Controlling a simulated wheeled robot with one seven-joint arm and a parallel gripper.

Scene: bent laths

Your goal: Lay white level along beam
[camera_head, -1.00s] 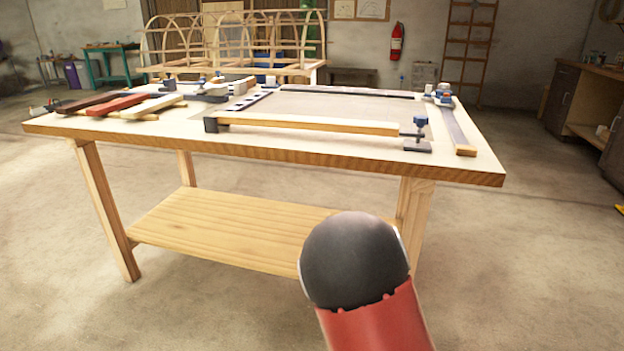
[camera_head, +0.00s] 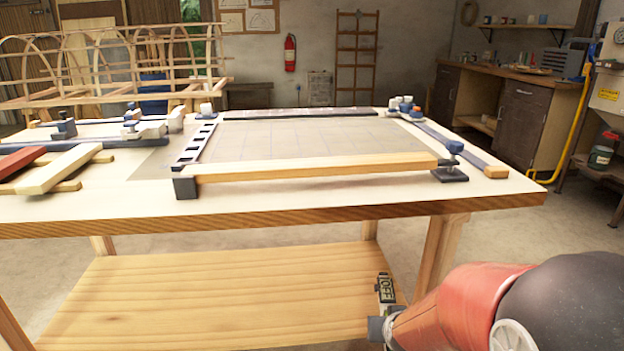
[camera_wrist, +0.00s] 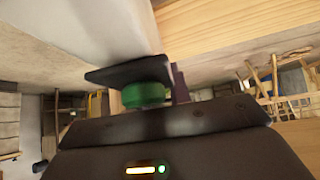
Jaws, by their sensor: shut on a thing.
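My gripper (camera_wrist: 140,82) shows in the wrist view as a dark body with a dark plate and a green part at its front. It is shut on a smooth white piece (camera_wrist: 90,25), seemingly the white level, which fills the upper left and is too near to show whole. In the head view my arm reaches in from the lower right, in front of the bench; I cannot make out the fingers or the level there. A long light-wood bar (camera_head: 320,167), perhaps the beam, lies along the front of the bench top, between a dark block and a clamp.
The bench (camera_head: 130,207) has a lower shelf (camera_head: 215,295) and wooden legs. Red and cream laths (camera_head: 60,168) lie at its left. A blue-knobbed clamp (camera_head: 450,165) stands at the bar's right end. The panel (camera_head: 300,137) behind the bar is clear.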

